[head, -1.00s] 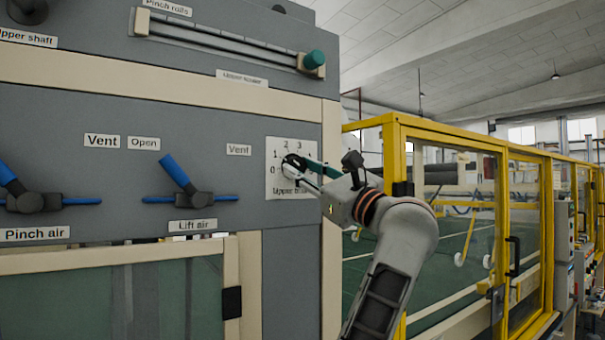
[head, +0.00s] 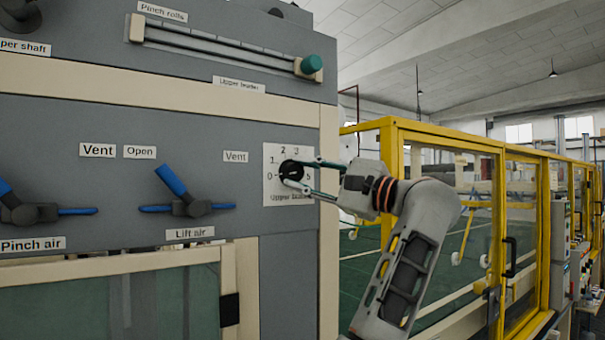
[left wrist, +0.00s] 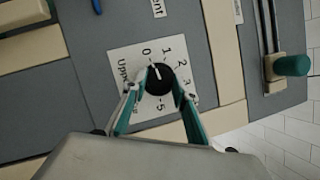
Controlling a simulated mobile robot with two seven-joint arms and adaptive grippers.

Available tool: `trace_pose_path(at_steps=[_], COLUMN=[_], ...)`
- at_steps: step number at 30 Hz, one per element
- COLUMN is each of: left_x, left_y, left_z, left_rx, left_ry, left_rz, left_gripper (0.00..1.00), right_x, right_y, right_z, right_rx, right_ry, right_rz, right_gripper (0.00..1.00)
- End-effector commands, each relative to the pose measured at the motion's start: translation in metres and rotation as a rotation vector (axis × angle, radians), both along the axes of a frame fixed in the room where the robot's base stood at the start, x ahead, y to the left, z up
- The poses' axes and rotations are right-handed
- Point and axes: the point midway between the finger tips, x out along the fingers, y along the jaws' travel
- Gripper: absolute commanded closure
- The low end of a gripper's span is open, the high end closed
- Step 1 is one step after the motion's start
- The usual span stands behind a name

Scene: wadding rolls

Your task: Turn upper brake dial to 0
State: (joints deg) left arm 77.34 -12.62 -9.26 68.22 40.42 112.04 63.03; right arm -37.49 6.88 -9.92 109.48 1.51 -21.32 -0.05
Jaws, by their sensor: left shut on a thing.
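The upper brake dial (head: 291,170) is a round black knob on a white plate (head: 272,190) numbered from 0 to 5, on the grey machine panel. In the left wrist view the dial (left wrist: 160,78) has a white mark that points toward the 0. My left gripper (head: 294,172) is shut on the dial, with one green-and-grey finger on each side of it. The gripper also shows in the left wrist view (left wrist: 158,82). The fingers hide part of the plate's numbers and lettering. My right gripper is not in view.
Blue-handled levers, Lift air (head: 182,192) and Pinch air (head: 20,210), stand left of the dial. A slider bar with a green knob (head: 312,65) is above. A yellow-framed guard (head: 400,150) stands behind my arm on the right.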

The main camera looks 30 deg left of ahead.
Motion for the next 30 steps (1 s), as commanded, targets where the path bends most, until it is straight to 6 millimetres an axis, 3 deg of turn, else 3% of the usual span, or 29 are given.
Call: trace_pose_path(at_steps=[18,19,21,30], left_x=[-0.0001,-0.0001,-0.0001,-0.0001], left_y=[-0.0002,-0.0002,-0.0002,-0.0005], left_z=[0.0008,0.0009,0.0008,0.0006], left_rx=[-0.017,-0.017,-0.017,-0.017], left_ry=[-0.042,-0.041,-0.041,-0.04], left_rz=[0.0,0.0,0.0,0.0], left_gripper=[0.94,0.67,0.55,0.55], right_x=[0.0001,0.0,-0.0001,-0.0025], right_y=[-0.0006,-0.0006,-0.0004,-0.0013], right_z=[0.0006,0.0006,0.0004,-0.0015], right_rx=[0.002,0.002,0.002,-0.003], right_ry=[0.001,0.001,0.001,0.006], right_rz=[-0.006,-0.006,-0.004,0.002], right_gripper=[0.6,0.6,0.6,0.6])
